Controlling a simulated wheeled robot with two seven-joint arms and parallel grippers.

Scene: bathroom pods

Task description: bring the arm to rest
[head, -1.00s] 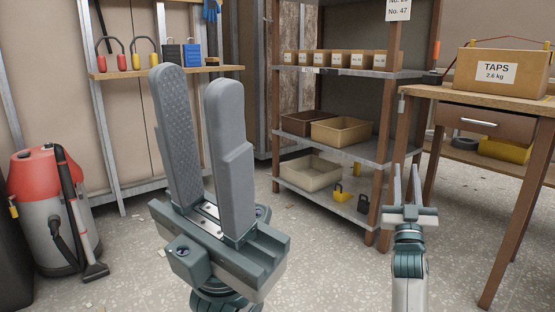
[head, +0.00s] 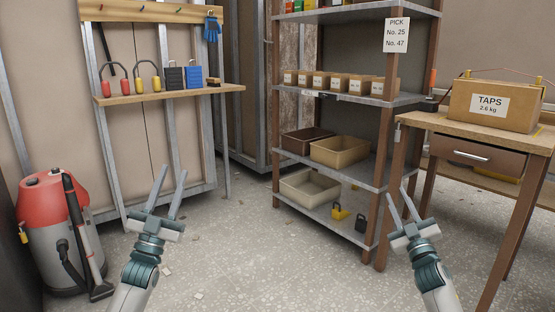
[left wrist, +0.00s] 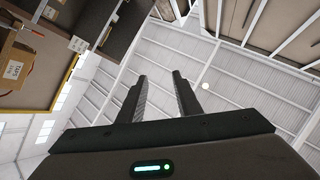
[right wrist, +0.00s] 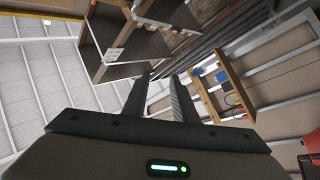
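My left gripper (head: 170,194) stands upright at the lower left of the head view, with its fingers apart and nothing between them. In the left wrist view its two fingers (left wrist: 158,92) are spread and empty against the ceiling. My right gripper (head: 400,206) is at the lower right of the head view, pointing up in front of the shelf rack, also with its fingers apart. In the right wrist view its fingers (right wrist: 160,95) show a gap with nothing held. Neither gripper touches anything.
A shelf rack (head: 335,182) with small boxes and bins stands centre right. A workbench (head: 466,128) with a TAPS box (head: 490,104) is at the right. A red-topped vacuum (head: 50,225) stands at the left below a ledge (head: 165,94) with padlocks. The floor between is open.

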